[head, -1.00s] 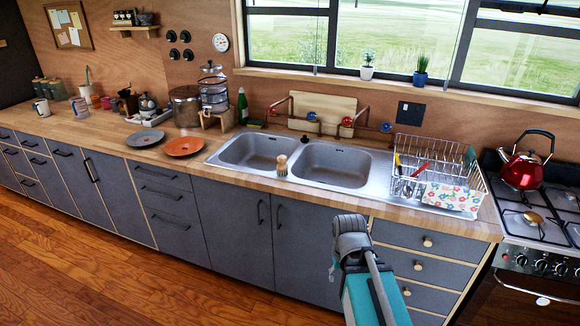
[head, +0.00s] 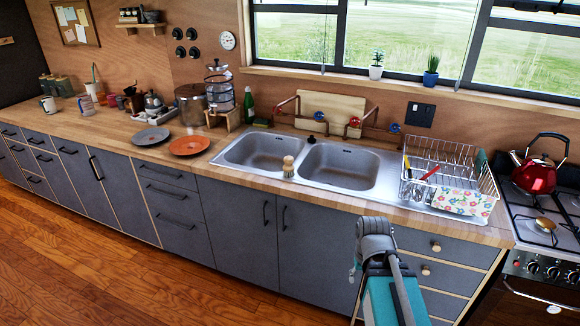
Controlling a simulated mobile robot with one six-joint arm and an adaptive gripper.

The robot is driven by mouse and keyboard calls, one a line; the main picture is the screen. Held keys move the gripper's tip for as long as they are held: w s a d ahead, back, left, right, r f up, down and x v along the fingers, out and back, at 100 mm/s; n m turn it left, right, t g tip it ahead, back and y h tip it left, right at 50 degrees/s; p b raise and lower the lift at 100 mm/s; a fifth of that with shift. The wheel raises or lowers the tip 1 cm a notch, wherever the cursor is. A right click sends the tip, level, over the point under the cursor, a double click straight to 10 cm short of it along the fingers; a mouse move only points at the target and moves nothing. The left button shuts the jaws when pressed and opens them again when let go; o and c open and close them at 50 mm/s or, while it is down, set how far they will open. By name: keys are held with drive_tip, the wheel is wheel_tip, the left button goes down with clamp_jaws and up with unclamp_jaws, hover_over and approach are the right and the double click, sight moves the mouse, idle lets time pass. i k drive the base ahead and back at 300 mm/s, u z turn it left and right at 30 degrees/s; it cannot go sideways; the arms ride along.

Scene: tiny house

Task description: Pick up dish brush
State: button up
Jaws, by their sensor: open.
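The dish brush (head: 288,167) is small, with a pale wooden top and lighter bristles. It stands on the front rim of the sink (head: 325,192), near the divider between the two basins. My arm, teal and grey, rises from the bottom right in front of the drawers, apart from the brush and to its lower right. I cannot make out gripper fingers; that end of the arm appears hidden behind its own links. Nothing touches the brush.
A wire dish rack (head: 450,175) with a flowered cloth (head: 463,202) stands right of the sink. A grey plate (head: 151,136) and an orange plate (head: 189,146) lie to its left. A red kettle (head: 535,175) is on the stove. The wooden floor (head: 110,265) is clear.

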sight(288, 169)
drive_tip(key=i, duration=0.95)
drive_tip(key=u, duration=0.05)
